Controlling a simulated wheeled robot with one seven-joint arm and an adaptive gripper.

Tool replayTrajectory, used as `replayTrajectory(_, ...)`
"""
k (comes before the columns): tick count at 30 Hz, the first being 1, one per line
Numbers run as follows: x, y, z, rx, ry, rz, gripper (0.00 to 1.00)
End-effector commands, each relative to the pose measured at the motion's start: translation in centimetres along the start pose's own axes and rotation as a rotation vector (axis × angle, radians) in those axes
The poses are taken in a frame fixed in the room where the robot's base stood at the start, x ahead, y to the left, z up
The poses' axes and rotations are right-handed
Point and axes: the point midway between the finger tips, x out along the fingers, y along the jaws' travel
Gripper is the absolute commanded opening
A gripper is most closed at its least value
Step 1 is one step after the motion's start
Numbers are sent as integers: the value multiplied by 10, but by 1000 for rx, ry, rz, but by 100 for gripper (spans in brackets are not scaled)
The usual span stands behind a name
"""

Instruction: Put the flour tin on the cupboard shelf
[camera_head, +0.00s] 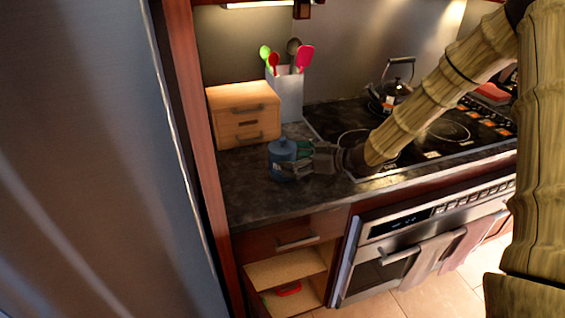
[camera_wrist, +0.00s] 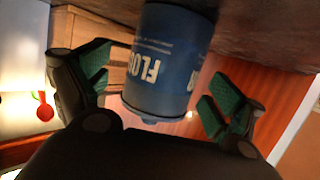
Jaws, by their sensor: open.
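The blue flour tin (camera_head: 281,157) stands upright on the dark counter, in front of the wooden drawer box. In the wrist view the tin (camera_wrist: 165,65) shows its "FLOUR" lettering, partly cut off, and lies between my fingers. My gripper (camera_head: 295,158) is at the tin's right side in the head view. Its green-padded fingers (camera_wrist: 158,97) are apart on either side of the tin, with visible gaps. The cupboard shelf (camera_head: 286,268) is below the counter, in an open compartment under a drawer. A red item (camera_head: 288,289) lies beneath that shelf.
A wooden drawer box (camera_head: 243,113) and a white utensil holder (camera_head: 285,95) stand behind the tin. The stove with a kettle (camera_head: 391,90) is to the right, above the oven (camera_head: 400,260) with hanging towels. A tall red-brown panel (camera_head: 190,130) bounds the left.

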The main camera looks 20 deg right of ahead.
Motion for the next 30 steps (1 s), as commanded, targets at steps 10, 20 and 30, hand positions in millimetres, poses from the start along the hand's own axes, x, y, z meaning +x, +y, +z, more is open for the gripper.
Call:
replayTrajectory(10,34,-4,-2,1,-1,-2,94)
replayTrajectory(20,37,-4,-2,0,-1,-1,90)
replayTrajectory(30,36,-4,-2,0,-1,-1,28)
